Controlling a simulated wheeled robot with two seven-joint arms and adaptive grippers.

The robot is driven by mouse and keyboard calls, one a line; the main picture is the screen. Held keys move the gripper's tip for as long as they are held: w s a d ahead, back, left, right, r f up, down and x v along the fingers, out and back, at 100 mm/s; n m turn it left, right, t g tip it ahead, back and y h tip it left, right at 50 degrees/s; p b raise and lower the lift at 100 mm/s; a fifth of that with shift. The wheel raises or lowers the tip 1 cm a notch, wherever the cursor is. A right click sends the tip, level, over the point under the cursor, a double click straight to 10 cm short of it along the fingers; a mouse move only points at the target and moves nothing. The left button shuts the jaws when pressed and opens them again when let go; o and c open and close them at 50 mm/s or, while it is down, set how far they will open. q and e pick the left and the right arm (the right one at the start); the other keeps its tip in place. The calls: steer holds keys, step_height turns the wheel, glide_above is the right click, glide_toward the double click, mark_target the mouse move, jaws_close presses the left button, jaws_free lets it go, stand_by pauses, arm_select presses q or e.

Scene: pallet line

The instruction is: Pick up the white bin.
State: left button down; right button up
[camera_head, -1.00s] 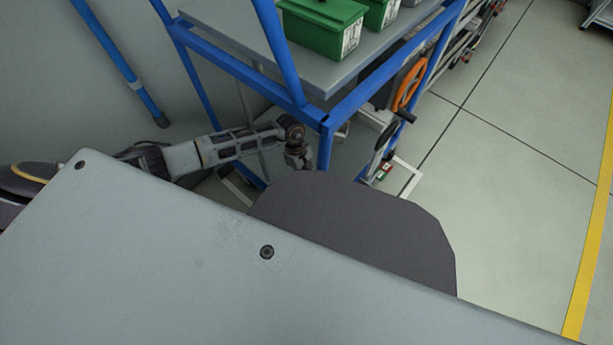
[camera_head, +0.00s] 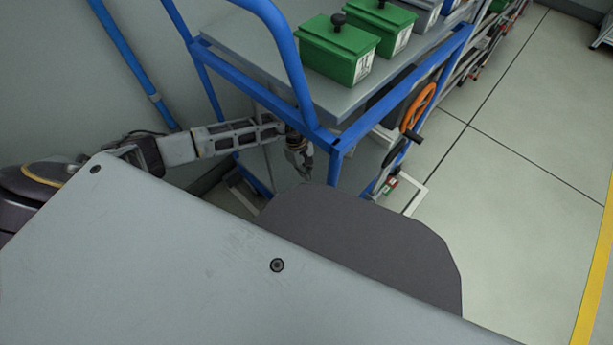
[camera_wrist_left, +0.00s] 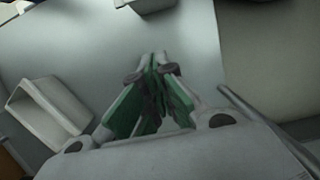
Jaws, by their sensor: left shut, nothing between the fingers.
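A white bin (camera_wrist_left: 48,113) with an open end shows at the left of the left wrist view, tilted in the picture. My left gripper (camera_wrist_left: 153,62) is in the middle of that view, to the right of the bin and apart from it. Its fingers are shut with nothing between them. In the head view my left gripper (camera_head: 303,172) hangs beside the near corner of the blue cart, pointing down. I cannot make out the white bin in the head view. My right gripper is not in view.
A blue-framed cart (camera_head: 335,140) with a grey top stands ahead. Green boxes (camera_head: 338,50) with black knobs sit on it. An orange ring (camera_head: 419,107) is at its right side. A blue post (camera_head: 136,62) stands at left. Open floor (camera_head: 520,200) lies to the right.

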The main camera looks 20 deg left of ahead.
arm_select(q)
steer(key=shift+p+v, duration=0.35)
steer(key=shift+v, duration=0.95)
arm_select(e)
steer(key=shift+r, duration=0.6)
arm_select(q)
steer(key=c, duration=2.2)
jaws_free()
